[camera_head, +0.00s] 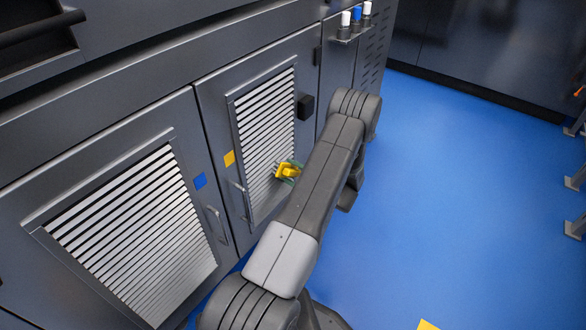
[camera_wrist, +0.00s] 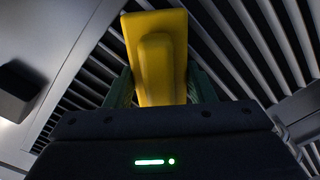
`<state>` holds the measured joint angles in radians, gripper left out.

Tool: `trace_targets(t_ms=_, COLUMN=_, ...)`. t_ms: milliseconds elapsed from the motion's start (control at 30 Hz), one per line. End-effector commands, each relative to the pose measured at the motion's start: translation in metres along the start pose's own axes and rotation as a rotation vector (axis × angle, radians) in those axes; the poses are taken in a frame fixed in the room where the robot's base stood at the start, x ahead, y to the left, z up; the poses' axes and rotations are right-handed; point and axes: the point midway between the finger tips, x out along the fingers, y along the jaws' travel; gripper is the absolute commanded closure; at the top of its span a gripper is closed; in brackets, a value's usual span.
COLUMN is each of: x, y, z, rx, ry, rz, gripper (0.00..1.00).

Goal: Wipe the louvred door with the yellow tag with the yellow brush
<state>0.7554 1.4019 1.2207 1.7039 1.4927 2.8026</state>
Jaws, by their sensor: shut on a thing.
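The yellow brush (camera_head: 288,170) is in front of the louvres of the right-hand door (camera_head: 264,140), at their lower right part. That door bears a yellow tag (camera_head: 229,158) on its left side. My gripper (camera_head: 286,172) is shut on the brush, with its green fingers on either side. In the wrist view the brush (camera_wrist: 157,58) stands up between the fingers, with the louvres (camera_wrist: 230,40) behind it. Whether the brush touches the slats I cannot tell. My arm hides the lower right of this door.
A second louvred door (camera_head: 130,235) with a blue tag (camera_head: 200,181) is at the left. Both doors have bar handles. A black block (camera_head: 305,106) juts out right of the louvres. Several small bottles (camera_head: 357,15) stand on a holder above. Blue floor (camera_head: 450,190) lies open at the right.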

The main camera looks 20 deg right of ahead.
Motion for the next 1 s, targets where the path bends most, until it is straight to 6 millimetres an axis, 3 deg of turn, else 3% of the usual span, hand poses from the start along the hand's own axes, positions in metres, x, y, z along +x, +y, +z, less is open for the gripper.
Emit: trace_targets(t_ms=1000, x=0.001, y=-0.043, z=-0.051, rx=0.001, ry=0.002, rz=0.0, gripper=0.69)
